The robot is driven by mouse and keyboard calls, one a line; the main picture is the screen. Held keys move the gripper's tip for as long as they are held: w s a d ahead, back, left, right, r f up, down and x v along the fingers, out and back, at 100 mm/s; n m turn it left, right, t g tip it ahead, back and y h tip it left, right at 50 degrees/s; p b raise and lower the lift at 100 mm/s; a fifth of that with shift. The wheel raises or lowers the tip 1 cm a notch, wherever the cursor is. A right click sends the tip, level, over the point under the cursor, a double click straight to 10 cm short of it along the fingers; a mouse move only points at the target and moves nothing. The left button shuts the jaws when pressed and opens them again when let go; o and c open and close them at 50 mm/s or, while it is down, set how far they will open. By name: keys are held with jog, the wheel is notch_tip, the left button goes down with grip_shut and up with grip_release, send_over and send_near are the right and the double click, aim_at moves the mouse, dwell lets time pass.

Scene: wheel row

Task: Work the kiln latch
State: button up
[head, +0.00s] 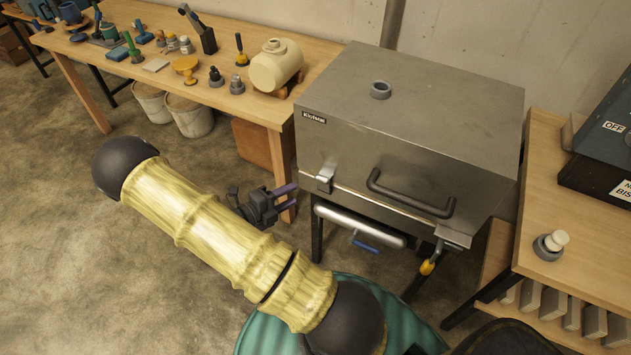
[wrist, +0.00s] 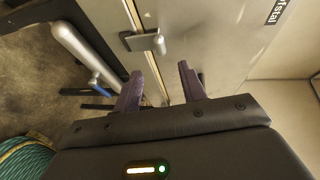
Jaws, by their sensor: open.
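The kiln (head: 410,125) is a grey metal box on dark legs, with its lid down. A small bright metal latch (head: 325,178) sits on the left of its front, at the lid seam. The latch also shows in the wrist view (wrist: 146,42), ahead of my fingers. My gripper (head: 287,198) is open and empty, left of the kiln's front and a little below the latch. Its two purple fingers show apart in the wrist view (wrist: 160,80), with a gap between them and the latch. I see no contact.
A black bar handle (head: 410,198) sticks out from the kiln front. Below it are a silver cylinder with a blue lever (head: 365,245) and a yellow-handled lever (head: 428,266). A workbench (head: 240,100) with tools stands left; another wooden table (head: 570,180) stands right.

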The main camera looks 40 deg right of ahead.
aim_at(319, 181)
jog(key=d, duration=0.3)
jog(key=d+f, duration=0.1)
jog(key=d, duration=0.2)
jog(key=d+p, duration=0.1)
jog(key=d, duration=0.3)
jog(key=shift+f, duration=0.4)
grip_shut()
